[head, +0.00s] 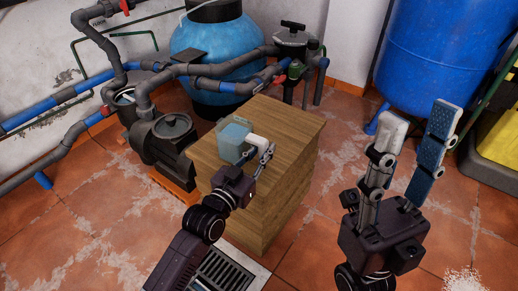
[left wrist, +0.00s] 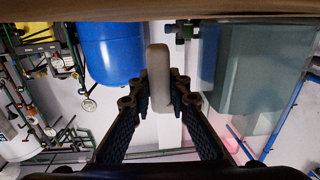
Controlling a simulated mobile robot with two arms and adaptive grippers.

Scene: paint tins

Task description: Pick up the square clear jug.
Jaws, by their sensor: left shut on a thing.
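The square clear jug (head: 233,141) is a bluish see-through box on the wooden block. In the left wrist view the jug (left wrist: 255,70) fills the upper right, just right of the fingers. My left gripper (head: 262,153) reaches in at the jug's right side, level with it, and is shut on it. The left wrist view shows my left gripper (left wrist: 160,90) with a pale upright piece between its fingers; the exact contact with the jug is unclear. My right gripper (head: 412,135) is raised on the right, fingers apart and empty, far from the jug.
The wooden block (head: 285,120) stands on a tiled floor, its top otherwise clear. A black pump (head: 170,140) and grey and blue pipes are close behind on the left. A light-blue tank (head: 210,50) and a large blue tank (head: 435,50) stand at the back.

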